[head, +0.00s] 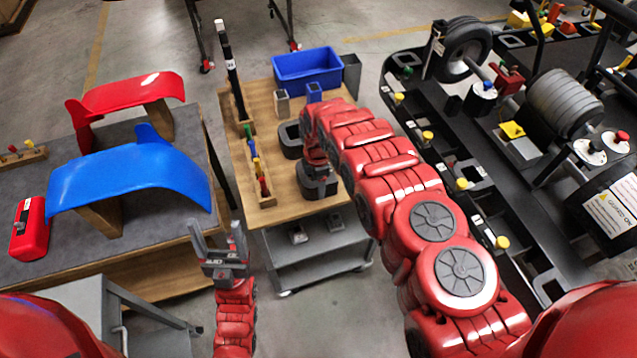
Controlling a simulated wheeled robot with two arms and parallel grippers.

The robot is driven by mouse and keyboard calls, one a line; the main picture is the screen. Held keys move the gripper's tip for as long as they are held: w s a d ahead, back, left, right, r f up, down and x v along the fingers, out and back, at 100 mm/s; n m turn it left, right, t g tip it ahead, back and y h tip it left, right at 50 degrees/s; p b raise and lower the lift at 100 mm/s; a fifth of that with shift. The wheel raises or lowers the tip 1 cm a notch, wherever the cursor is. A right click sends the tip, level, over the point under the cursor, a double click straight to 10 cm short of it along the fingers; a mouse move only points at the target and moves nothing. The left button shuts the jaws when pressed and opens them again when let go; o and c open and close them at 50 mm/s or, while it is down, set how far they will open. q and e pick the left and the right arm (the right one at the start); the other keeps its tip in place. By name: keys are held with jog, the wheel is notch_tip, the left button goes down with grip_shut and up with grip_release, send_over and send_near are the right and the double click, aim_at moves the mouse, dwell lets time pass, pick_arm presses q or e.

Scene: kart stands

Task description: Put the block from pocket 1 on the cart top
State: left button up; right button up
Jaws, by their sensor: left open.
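The wheeled cart top (283,197) is a wooden board in the middle of the head view. Two black blocks with hollow tops stand on it: one at the back (289,146) and one nearer the front (320,189). My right gripper (317,163) points down at the front block, and my own red arm partly covers it. I cannot tell whether its fingers touch the block. My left gripper (217,238) is open and empty, left of the cart's front edge, fingers pointing up. I see no readable pocket number, so I cannot identify pocket 1.
A blue bin (308,67), small cups and a rack of coloured tools (258,160) occupy the cart. A grey table (130,235) at left holds red (125,93) and blue (135,172) panels. A black kart frame (437,150) with slots and yellow knobs stands right.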

jog(key=shift+d, duration=0.15)
jog(key=shift+d+r, duration=0.1)
jog(key=shift+r, duration=0.6)
notch_tip(320, 180, up, 5)
jog(key=shift+b, duration=1.15)
notch_tip(320, 180, up, 6)
jog(key=p, duration=0.3)
jog(key=shift+s, duration=0.1)
